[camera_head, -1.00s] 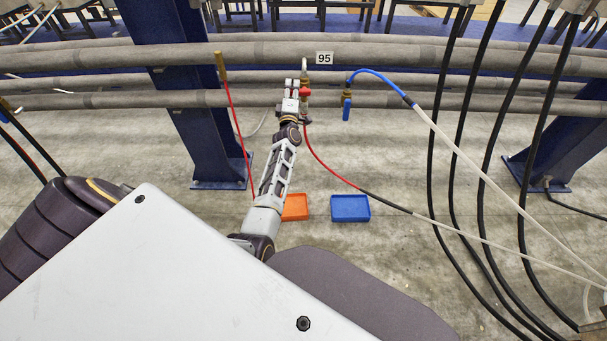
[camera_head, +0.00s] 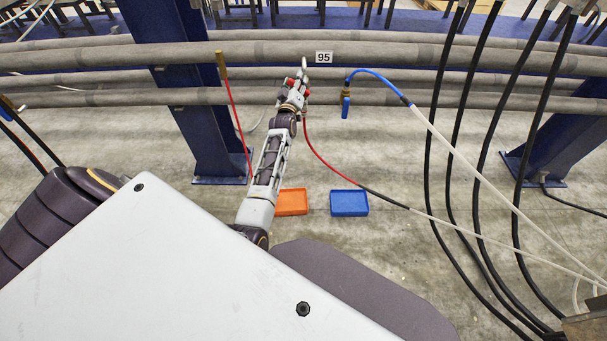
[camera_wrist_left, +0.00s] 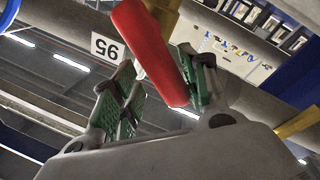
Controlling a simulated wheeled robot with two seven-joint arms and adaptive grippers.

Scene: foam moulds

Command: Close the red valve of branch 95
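The sign reading 95 (camera_head: 323,57) sits on the upper grey pipe; it also shows upside down in the left wrist view (camera_wrist_left: 107,48). Just below and left of it is the red valve, small and partly hidden by my gripper in the head view. Its red handle (camera_wrist_left: 146,48) is large in the left wrist view. My left gripper (camera_head: 297,81) is at this valve. Its two green-padded fingers (camera_wrist_left: 158,92) stand apart, with the handle's end between them, close to the right-hand finger. Contact is unclear. My right gripper is out of view.
A blue valve (camera_head: 346,106) with a blue hose hangs right of the sign. A red hose (camera_head: 319,158) drops from the red valve. Orange (camera_head: 291,202) and blue (camera_head: 349,203) trays lie on the floor. Black cables (camera_head: 482,150) hang at the right; a blue post (camera_head: 205,150) stands left.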

